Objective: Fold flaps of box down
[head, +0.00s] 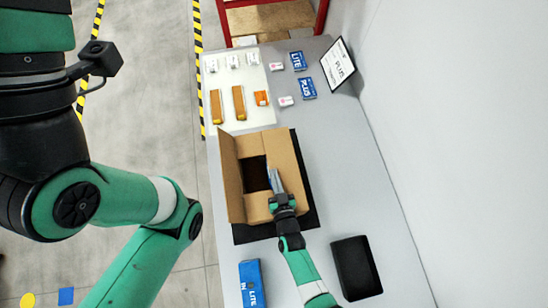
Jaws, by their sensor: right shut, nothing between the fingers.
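An open cardboard box (233,175) stands on a black mat (250,233) on the grey table. Its left flap and its far flap stand out from the opening, and the dark inside shows. The right and near sides are partly covered by my right arm, so the flaps there are hard to tell. My right gripper (274,176) is shut and empty over the right part of the box opening; I cannot tell whether it touches a flap. My left arm comes in from the left, and its gripper is out of the picture.
A white mat (225,97) at the far left holds orange-brown packs and small white boxes. Blue boxes (307,88) and a sign (338,64) stand at the back right. A black tray (356,268) and a blue box (252,284) lie near the front. A wall borders the right.

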